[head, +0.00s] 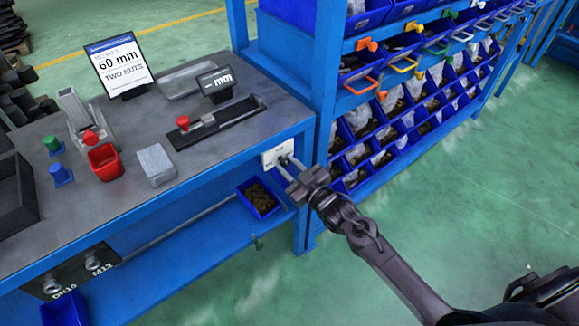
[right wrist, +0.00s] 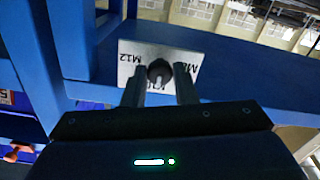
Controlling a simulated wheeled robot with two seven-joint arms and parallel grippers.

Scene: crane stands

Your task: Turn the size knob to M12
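The size knob (right wrist: 158,72) is a small dark round knob with a light mark on its lower part. It sits on a white label plate (right wrist: 190,51) with "M12" at left and "M8" at right; the lettering behind the knob is partly hidden. In the head view the plate (head: 270,156) is on the blue bench's front, near its right corner. My right gripper (right wrist: 159,88) faces the plate with one finger on each side of the knob. The fingers look apart, with small gaps beside the knob; contact is unclear. My left gripper is out of view.
A blue bin (head: 259,200) sits on the shelf just below the plate. A blue rack post (head: 325,90) and a rack of blue bins (head: 400,130) stand to the right. A sign (head: 119,65) reads "60 mm, TWO NUTS". Open green floor (head: 450,220) lies at right.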

